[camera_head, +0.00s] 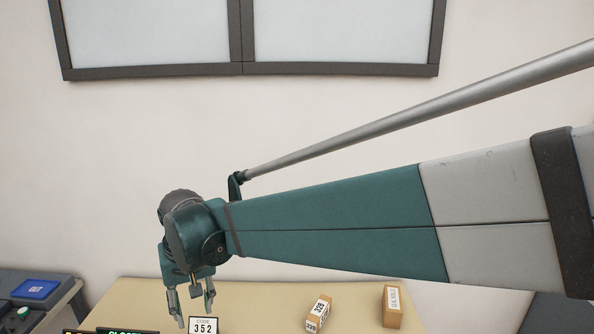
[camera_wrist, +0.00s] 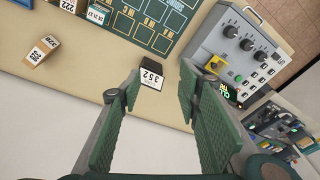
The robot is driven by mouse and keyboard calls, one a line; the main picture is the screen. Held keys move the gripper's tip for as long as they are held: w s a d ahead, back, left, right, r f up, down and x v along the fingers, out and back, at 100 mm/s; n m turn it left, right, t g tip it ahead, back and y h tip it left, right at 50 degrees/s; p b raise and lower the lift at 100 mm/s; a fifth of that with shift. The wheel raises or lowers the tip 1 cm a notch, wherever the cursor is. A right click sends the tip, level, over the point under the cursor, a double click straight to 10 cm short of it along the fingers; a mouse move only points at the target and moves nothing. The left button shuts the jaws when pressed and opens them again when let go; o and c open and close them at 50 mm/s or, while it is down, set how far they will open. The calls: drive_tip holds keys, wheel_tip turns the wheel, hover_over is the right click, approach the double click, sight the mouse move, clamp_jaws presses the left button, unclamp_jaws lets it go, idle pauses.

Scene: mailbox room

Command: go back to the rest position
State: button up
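My gripper (camera_head: 192,301) hangs at the end of my arm at the lower left of the head view, pointing down over the table (camera_head: 262,298). In the wrist view its two green padded fingers (camera_wrist: 158,95) are spread wide apart, with nothing between the pads. The sign also shows just beyond the fingertips in the wrist view (camera_wrist: 152,76). I cannot tell the exact gap between the fingers and the sign.
Two cardboard boxes with labels, one (camera_head: 318,313) nearer the middle and one (camera_head: 393,306) to the right, stand on the table. A grey control panel with knobs (camera_wrist: 238,45) and a dark green board with marked squares (camera_wrist: 165,14) show in the wrist view. The wall behind is bare below the windows.

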drive_tip(key=s+d+m+t+b, duration=0.1)
drive_tip(key=s+d+m+t, duration=0.15)
drive_tip(key=d, duration=1.55)
drive_tip(key=s+d+m+t+b, duration=0.1)
drive_tip(key=s+d+b, duration=0.15)
drive_tip(key=d, duration=1.55)
drive_tip(key=s+d+f+m+t+h, duration=0.1)
drive_tip(key=s+d+f, duration=0.3)
drive_tip(key=s+d, duration=0.4)
drive_tip(key=d+m+t, duration=0.1)
drive_tip(key=d, duration=0.2)
drive_tip(key=shift+d, duration=0.25)
drive_tip(key=shift+r, duration=0.1)
idle(0.4)
